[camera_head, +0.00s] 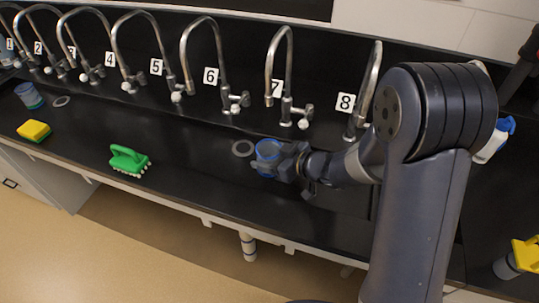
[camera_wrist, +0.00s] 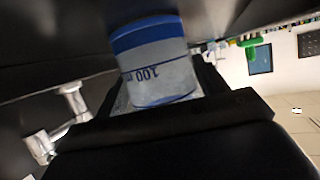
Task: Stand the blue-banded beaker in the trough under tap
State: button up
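The blue-banded beaker (camera_head: 267,149) is a clear cup with a blue band, at the front of the black trough below taps 6 and 7. In the wrist view the beaker (camera_wrist: 160,62) shows its blue band and an inverted "100" mark, with a gripper finger close against each side. My gripper (camera_head: 276,164) appears shut on it. Whether its base touches the trough floor is hard to tell. Tap 7 (camera_head: 288,80) stands behind it and tap 6 (camera_head: 215,65) behind to the left. The task line gives no tap number.
A grey ring (camera_head: 243,148) lies just left of the beaker; another ring (camera_head: 61,101) is far left. A second banded cup (camera_head: 28,95), a yellow sponge (camera_head: 34,130) and a green brush (camera_head: 129,160) are left. Tap 8 (camera_head: 366,90) stands near my arm. A spray bottle (camera_head: 494,140) is right.

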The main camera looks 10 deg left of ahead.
jog(key=shift+o, duration=1.1)
jog(key=shift+r, duration=0.1)
jog(key=shift+r+p, duration=0.35)
jog(key=shift+r, duration=0.05)
jog(key=v, duration=1.2)
jog(key=shift+p, duration=0.35)
jog(key=shift+r, duration=0.1)
jog(key=shift+c, duration=0.3)
